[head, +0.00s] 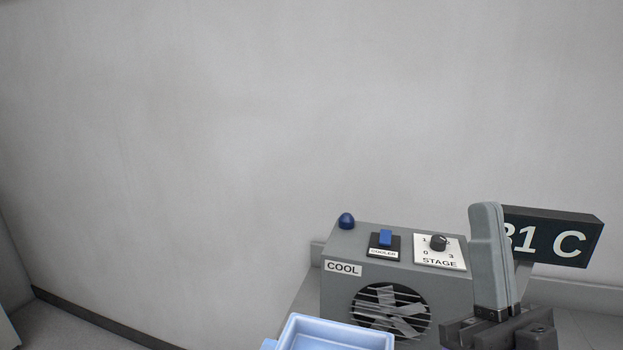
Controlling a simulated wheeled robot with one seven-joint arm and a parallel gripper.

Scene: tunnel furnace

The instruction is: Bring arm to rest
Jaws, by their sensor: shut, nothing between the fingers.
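My gripper (487,210) is at the lower right of the head view, with its grey fingers pointing up. The fingers are together and hold nothing. It stands in front of the right end of a grey cooler unit and hides part of a dark temperature display (568,242). The display's visible text ends in "1 C"; its first character is partly covered.
The grey cooler unit (343,290), labelled COOL, has a fan grille (390,310), a blue COOLER switch (385,237), a STAGE knob (438,242) and a dark blue dome (346,220). A light-blue tray (287,329) sits in front. The wall behind is bare.

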